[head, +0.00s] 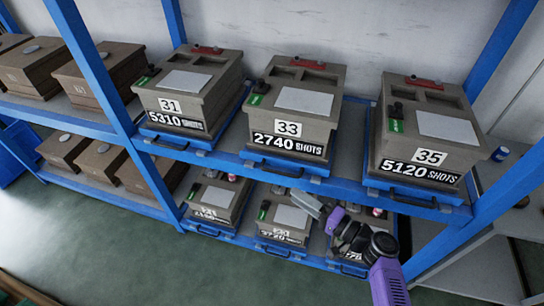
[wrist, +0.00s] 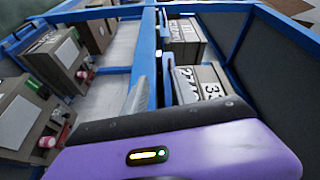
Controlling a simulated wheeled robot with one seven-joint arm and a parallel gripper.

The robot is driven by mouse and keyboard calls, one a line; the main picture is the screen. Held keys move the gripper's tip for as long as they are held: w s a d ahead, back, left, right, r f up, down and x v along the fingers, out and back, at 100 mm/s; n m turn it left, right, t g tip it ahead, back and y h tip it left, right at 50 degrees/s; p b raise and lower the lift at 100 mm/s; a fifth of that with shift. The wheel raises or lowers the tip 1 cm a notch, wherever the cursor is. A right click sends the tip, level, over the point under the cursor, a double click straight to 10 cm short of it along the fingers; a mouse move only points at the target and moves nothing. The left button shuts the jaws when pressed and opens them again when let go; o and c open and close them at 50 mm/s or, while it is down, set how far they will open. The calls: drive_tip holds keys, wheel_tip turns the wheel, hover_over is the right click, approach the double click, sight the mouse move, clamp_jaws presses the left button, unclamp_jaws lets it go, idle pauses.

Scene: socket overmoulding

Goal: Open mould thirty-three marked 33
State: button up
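Mould 33 (head: 292,112) is a grey-brown box in the middle of the upper shelf in the head view. Its front reads 33 and 2740 SHOTS. It has a pale plate (head: 304,101) on top, a red bar at the back and a green tag (head: 257,93) with a dark knob at the left. It looks closed. It sits on a blue tray with a dark handle (head: 283,171). My gripper (head: 314,208) is below and in front of it, before the lower moulds, apart from mould 33. The wrist view shows a partly hidden box (wrist: 207,82) with digits beginning 27. The finger gap is unclear.
Mould 31 (head: 187,92) stands left of mould 33 and mould 35 (head: 429,131) right, beyond a narrow gap. Similar moulds (head: 283,226) fill the lower shelf. Blue rack posts (head: 109,85) rise left and right. Green floor (head: 130,256) is clear in front.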

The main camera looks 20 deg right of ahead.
sight(279, 173)
drive_tip(key=shift+y, duration=0.3)
drive_tip(key=w+r, duration=0.1)
drive_tip(key=w, duration=0.1)
drive_tip(key=w+a, duration=0.1)
drive_tip(key=w, duration=0.2)
drive_tip(key=w+a+r+p, duration=0.1)
drive_tip(key=w, duration=0.2)
drive_tip(key=shift+a+r, duration=0.25)
drive_tip(key=shift+r, duration=0.05)
drive_tip(key=shift+w+a, duration=0.3)
drive_tip(key=shift+w, duration=0.2)
clamp_jaws()
idle(0.4)
